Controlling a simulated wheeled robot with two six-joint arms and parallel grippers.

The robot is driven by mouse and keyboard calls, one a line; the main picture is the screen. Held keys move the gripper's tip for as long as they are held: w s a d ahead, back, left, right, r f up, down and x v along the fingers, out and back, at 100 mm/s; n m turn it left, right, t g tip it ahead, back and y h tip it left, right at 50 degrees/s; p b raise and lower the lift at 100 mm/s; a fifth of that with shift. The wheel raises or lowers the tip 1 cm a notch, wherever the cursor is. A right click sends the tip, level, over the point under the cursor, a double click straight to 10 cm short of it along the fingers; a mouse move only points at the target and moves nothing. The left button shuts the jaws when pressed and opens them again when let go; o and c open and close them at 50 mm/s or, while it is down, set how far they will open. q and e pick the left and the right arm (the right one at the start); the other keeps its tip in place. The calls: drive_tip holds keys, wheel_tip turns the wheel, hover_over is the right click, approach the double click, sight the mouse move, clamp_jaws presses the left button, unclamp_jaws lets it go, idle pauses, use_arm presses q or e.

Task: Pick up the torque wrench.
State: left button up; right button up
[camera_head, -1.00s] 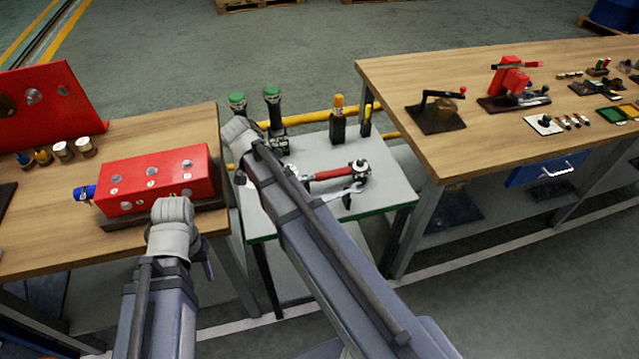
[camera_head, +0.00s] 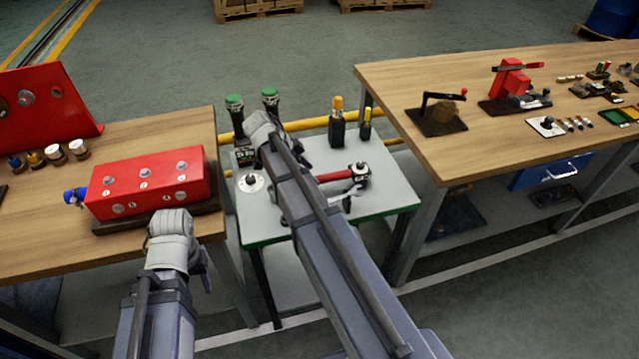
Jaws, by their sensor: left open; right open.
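A tool with a red handle and a dark round head, which looks like the torque wrench (camera_head: 335,176), lies across the small grey table (camera_head: 385,198). My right forearm covers its left end in the head view. A silver open-ended spanner (camera_head: 345,196) lies just in front of it. My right gripper (camera_head: 261,128) is above the table's left part, left of the red handle and apart from it. My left gripper (camera_head: 172,226) is in front of the red box at the left bench edge. Both grippers are open and hold nothing visible; their fingers are mostly hidden by my wrists.
Green-topped tools (camera_head: 235,106) stand at the table's back left, and a yellow-topped one (camera_head: 337,118) at its back. A round dial (camera_head: 250,182) lies at its left edge. A red box (camera_head: 150,182) sits on the left bench. The right bench (camera_head: 420,158) flanks the table.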

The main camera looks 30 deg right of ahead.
sight(319, 177)
drive_tip(key=b+x, duration=0.4)
drive_tip(key=x, duration=0.1)
drive_tip(key=shift+d, duration=0.4)
drive_tip(key=shift+r, duration=0.2)
clamp_jaws()
idle(0.8)
